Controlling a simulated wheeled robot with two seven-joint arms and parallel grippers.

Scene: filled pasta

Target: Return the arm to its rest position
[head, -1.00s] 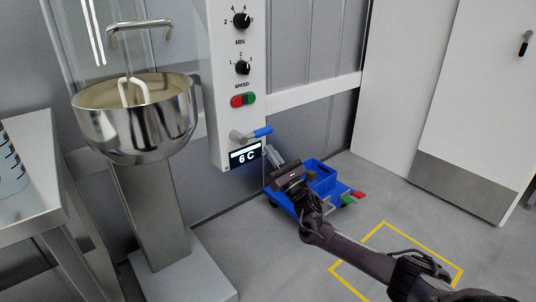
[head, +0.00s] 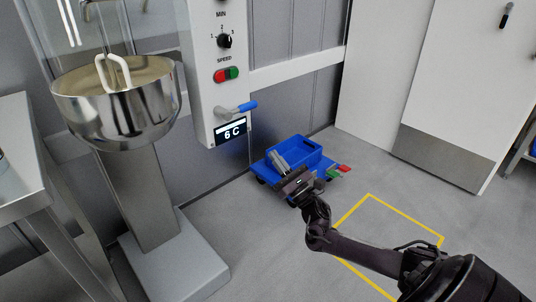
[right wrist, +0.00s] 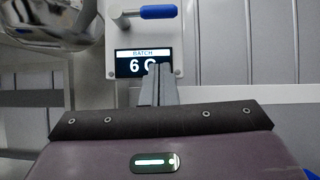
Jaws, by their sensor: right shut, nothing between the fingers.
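My right gripper (head: 279,160) is in the lower middle of the head view, on an arm coming in from the lower right. Its fingers are together and hold nothing. In the head view it lies in front of a blue cart. The right wrist view shows the closed fingers (right wrist: 158,84) pointing toward the mixer's display (right wrist: 146,62), which reads "BATCH 6 C" and is partly covered by them. My left gripper is not in view.
The mixer has a steel bowl (head: 118,112), a blue-handled lever (head: 240,108) and red and green buttons (head: 226,75). A blue cart (head: 306,155) stands on the floor behind my gripper. A steel table (head: 18,150) is at left. Yellow floor lines (head: 405,218) lie at right.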

